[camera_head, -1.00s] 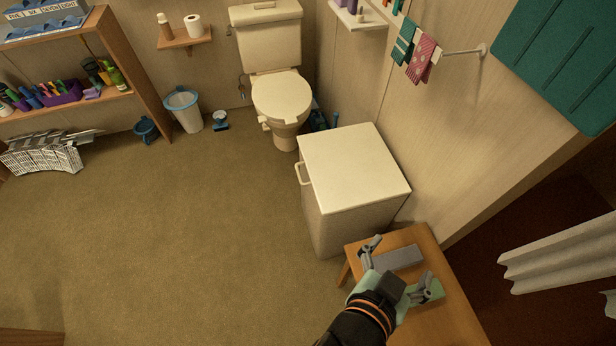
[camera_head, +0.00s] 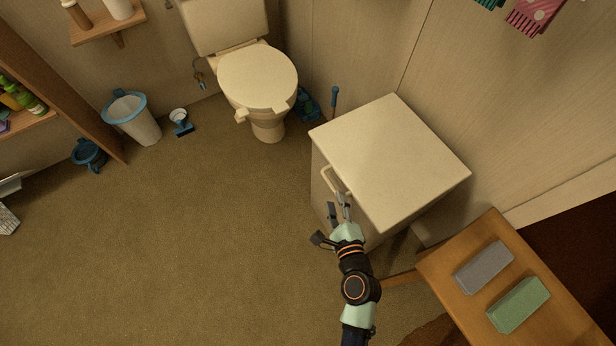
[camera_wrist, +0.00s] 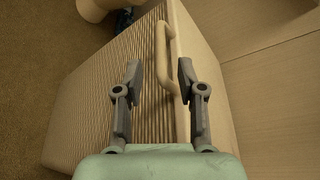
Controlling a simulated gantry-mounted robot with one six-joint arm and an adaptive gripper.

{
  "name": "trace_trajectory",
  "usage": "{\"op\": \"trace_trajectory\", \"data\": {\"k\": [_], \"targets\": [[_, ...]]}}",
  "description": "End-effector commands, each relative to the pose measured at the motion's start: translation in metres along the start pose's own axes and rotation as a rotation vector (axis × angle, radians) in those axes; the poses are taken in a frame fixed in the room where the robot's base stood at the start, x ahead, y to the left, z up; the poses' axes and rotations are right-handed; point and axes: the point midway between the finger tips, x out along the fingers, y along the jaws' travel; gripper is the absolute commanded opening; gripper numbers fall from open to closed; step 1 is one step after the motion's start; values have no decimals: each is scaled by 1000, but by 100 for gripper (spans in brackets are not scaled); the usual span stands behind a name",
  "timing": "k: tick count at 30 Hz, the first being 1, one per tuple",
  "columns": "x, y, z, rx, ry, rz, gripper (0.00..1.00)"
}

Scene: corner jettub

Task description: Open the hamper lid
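The hamper is a cream box with a flat, closed lid (camera_head: 390,155), standing against the wall right of the toilet. A loop handle (camera_head: 327,178) sticks out near the lid's front edge. My gripper (camera_head: 338,207) is at the hamper's front side, just below the handle in the picture. In the wrist view its two grey fingers (camera_wrist: 160,75) are spread open. The handle (camera_wrist: 161,45) appears between them, closer to the right finger. I cannot tell whether a finger touches it. The ribbed hamper side (camera_wrist: 105,95) lies behind the fingers.
A wooden table (camera_head: 452,276) with a grey block (camera_head: 484,267) and a green block (camera_head: 518,304) stands at the right. The toilet (camera_head: 258,80) and a bin (camera_head: 135,118) are behind to the left. The floor left of the hamper is clear.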

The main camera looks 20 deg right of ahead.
Motion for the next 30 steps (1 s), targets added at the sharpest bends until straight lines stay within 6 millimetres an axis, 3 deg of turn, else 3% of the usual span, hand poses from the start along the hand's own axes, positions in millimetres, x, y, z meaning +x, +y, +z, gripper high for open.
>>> {"op": "trace_trajectory", "data": {"k": [10,21,28,30], "targets": [[61,0,1,-6,-4,1,39],[72,0,2,-7,-3,2,39],[72,0,2,-7,-3,2,3],[72,0,2,-7,-3,2,0]]}}
